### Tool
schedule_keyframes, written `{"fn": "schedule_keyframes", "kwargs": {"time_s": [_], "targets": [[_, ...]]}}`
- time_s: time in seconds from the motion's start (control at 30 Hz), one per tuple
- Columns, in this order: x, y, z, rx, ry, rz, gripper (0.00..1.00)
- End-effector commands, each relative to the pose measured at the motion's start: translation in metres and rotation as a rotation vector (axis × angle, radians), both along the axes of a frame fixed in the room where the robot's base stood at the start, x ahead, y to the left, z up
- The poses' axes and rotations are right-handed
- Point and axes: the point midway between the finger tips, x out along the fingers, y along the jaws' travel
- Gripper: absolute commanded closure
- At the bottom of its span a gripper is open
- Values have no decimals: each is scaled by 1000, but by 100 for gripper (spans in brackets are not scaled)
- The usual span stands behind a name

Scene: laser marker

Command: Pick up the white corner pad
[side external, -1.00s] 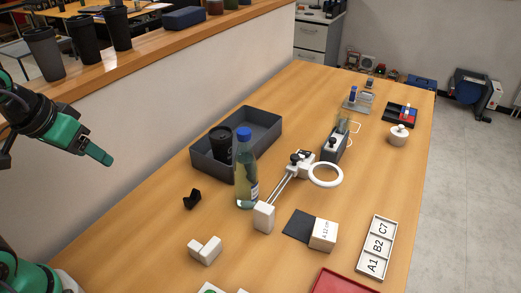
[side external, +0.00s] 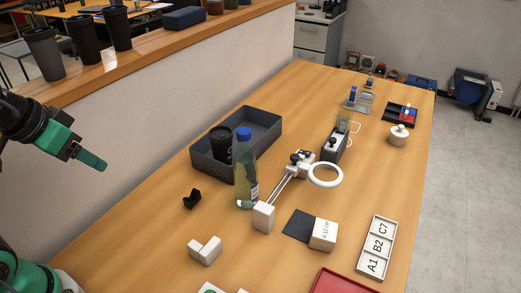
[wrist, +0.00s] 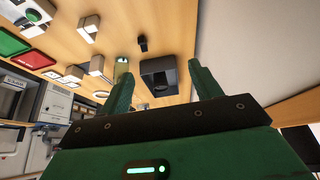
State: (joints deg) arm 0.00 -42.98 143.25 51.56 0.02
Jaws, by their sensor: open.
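The white corner pad (side external: 205,250) is an L-shaped block lying on the near left part of the wooden table in the side view. In the wrist view it appears as a white angled piece (wrist: 88,28) at the upper left. My gripper (side external: 92,160) is in the air at the left of the side view, up and left of the pad and clear of it. In the wrist view its two green fingers (wrist: 155,72) stand wide apart with nothing between them.
A black corner piece (side external: 191,200) lies behind the pad. A bottle (side external: 246,180), a grey bin (side external: 268,122) and a white block (side external: 264,217) stand farther back and right. A red tray (side external: 340,283) is at the front. A low wall (side external: 150,130) borders the table's left.

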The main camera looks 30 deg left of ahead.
Motion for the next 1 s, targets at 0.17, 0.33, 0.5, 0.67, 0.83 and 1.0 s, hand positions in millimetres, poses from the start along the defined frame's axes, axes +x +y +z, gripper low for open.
{"fn": "schedule_keyframes", "kwargs": {"time_s": [0.17,0.33,0.5,0.67,0.83,1.0], "targets": [[0,0,0,0,0,0,24],[0,0,0,0,0,0,24],[3,-3,-2,-5,12,-3,24],[13,-13,-7,-19,46,-13,24],[28,-31,-19,-38,106,-26,24],[44,-54,-35,-53,176,-37,24]]}}
